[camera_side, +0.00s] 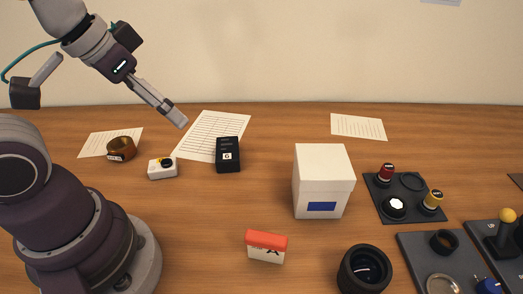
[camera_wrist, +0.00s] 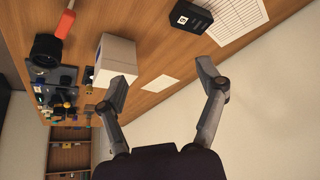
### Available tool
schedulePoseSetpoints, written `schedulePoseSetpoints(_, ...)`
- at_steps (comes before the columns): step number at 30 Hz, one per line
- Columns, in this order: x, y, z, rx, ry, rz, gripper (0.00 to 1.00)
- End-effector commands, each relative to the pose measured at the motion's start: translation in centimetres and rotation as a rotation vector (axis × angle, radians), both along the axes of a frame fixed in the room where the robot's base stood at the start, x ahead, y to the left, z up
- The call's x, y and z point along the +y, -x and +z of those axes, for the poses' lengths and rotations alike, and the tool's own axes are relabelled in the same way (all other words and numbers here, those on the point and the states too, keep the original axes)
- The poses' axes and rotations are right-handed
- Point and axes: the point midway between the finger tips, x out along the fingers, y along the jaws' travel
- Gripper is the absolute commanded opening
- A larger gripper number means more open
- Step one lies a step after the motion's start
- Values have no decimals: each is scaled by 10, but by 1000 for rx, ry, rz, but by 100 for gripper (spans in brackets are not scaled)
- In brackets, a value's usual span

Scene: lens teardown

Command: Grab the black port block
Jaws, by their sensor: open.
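The black port block (camera_side: 228,152) lies on the wooden table in the side view, partly over a printed sheet. It is a dark box with a small white label near its front end. In the wrist view the black block (camera_wrist: 188,14) shows at the top edge, beyond the fingers. My gripper (camera_side: 176,117) is raised above the table, to the left of the block and apart from it. In the wrist view my gripper (camera_wrist: 164,80) has its two fingers spread wide with nothing between them.
A white box (camera_side: 323,178) stands right of the block. A small white device (camera_side: 161,168) and a brown roll (camera_side: 121,149) lie to the left. A red-topped packet (camera_side: 266,246), a black lens barrel (camera_side: 365,268) and trays of parts (camera_side: 410,211) occupy the front and right.

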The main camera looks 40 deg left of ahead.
Motion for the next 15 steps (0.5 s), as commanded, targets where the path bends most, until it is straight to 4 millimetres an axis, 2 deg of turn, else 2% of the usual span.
schedulePoseSetpoints(3, 0, 0, 0, 0, 0, 0, 87)
schedulePoseSetpoints(11, 0, 0, 0, 1, 1, 3, 87)
schedulePoseSetpoints(15, 5, -18, -7, 45, 34, 128, 87)
